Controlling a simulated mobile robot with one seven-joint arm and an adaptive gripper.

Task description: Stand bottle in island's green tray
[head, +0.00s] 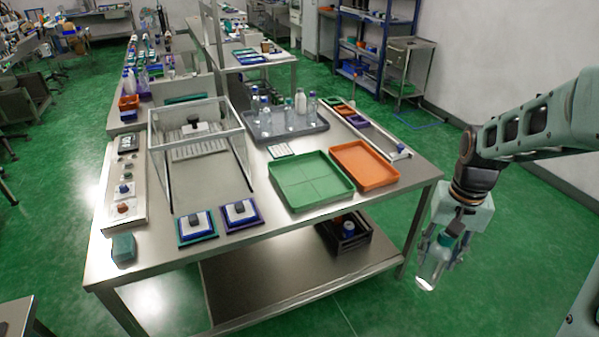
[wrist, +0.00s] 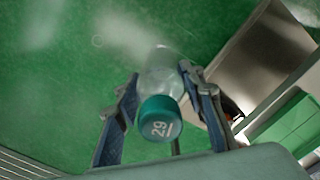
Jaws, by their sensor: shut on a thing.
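My gripper (head: 447,238) is shut on a clear bottle (head: 433,263) with a teal cap. It holds the bottle off to the right of the island table, over the green floor, fairly upright with a slight tilt. Part of a green tray (wrist: 288,125) also shows at the right of the wrist view.
An orange tray (head: 364,166) lies right beside the green one. Behind them a grey tray (head: 265,134) holds several bottles. A clear-walled enclosure (head: 200,150) stands to the left. A dark crate (head: 343,234) is on the lower shelf. The floor around my gripper is clear.

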